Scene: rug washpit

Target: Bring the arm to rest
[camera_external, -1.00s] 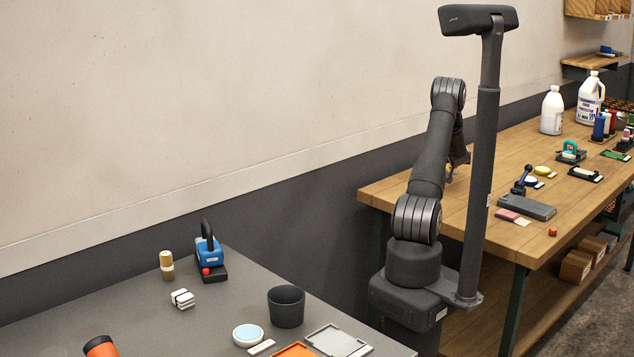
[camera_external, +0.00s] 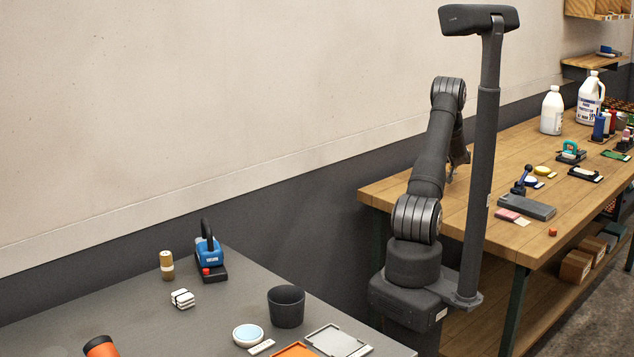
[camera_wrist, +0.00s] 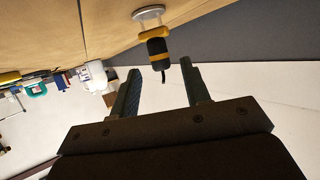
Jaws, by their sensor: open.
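My arm stands folded at the near end of the wooden bench (camera_external: 395,190) in the external view. My gripper (camera_wrist: 160,66) is seen in the wrist view, with its two dark fingers apart. A black and yellow tool (camera_wrist: 156,45) with a round pale base (camera_wrist: 149,12) shows beyond the gap between the fingers. The wrist view does not tell how far it is from the fingertips. I see nothing held. In the external view my own arm largely hides the gripper.
A grey table (camera_external: 120,315) holds a blue-and-black tool (camera_external: 209,255), a dark cup (camera_external: 286,306) and a round white dish (camera_external: 248,335). White jugs (camera_external: 552,110) and several small tools stand farther along the bench. The wall (camera_external: 200,90) runs behind the arm.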

